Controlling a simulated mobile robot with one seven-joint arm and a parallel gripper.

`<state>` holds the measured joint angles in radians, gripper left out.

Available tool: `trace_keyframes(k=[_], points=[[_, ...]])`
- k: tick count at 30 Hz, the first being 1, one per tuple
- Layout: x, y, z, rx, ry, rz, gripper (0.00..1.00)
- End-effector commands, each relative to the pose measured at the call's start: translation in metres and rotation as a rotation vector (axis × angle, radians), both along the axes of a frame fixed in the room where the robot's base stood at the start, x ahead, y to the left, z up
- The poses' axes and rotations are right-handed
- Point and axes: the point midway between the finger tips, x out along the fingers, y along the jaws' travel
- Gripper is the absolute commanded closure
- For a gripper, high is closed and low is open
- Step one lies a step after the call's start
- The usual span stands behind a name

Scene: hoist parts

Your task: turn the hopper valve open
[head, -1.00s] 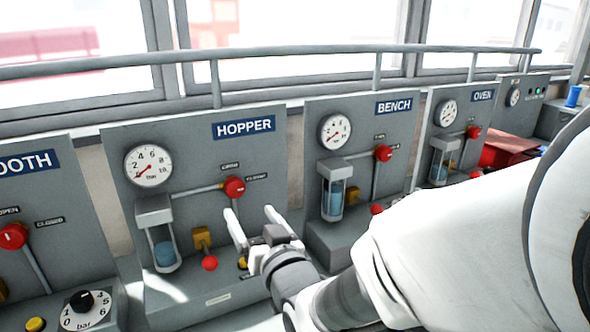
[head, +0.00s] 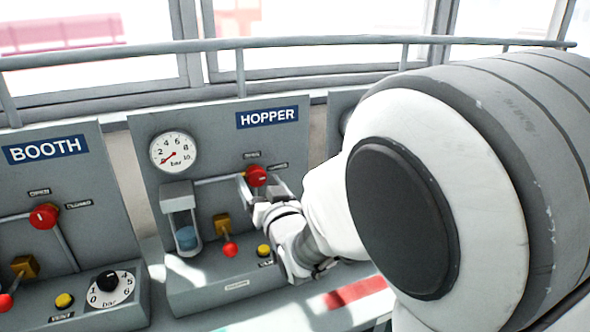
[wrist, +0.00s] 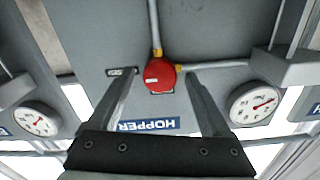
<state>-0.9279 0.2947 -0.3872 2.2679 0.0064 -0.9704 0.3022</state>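The hopper valve is a round red knob (head: 256,176) on the grey HOPPER panel (head: 150,200), at the end of a grey pipe right of the gauge. In the wrist view, which is upside down, the red knob (wrist: 160,74) shows a small white mark on the side toward the left-hand label. My gripper (head: 261,184) is open at the knob. In the wrist view one finger is on each side of the knob, with gaps visible. I cannot tell whether the tips reach past its face. The forearm hides the area right of the panel.
The hopper gauge (head: 173,152), sight glass (head: 184,222), small red-knobbed lever (head: 230,249) and yellow button (head: 263,251) are close by on the panel. The BOOTH panel (head: 95,165) with its own red valve (head: 44,217) stands left. A rail (head: 330,40) runs above.

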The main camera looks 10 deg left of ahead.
Motion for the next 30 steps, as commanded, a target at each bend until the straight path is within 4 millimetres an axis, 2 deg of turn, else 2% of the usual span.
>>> trace_keyframes(k=[1, 2, 13, 23, 30], points=[[-0.0001, -0.0001, 0.0, 0.0, 0.0, 0.0, 0.29], [-0.0001, -0.0001, 0.0, 0.0, 0.0, 0.0, 0.34], [-0.0003, -0.0002, 0.0, 0.0, 0.0, 0.0, 1.0], [-0.0001, -0.0005, -0.0016, -0.038, -0.023, -0.001, 1.0], [0.0001, -0.0014, -0.0031, -0.161, -0.102, -0.002, 1.0]])
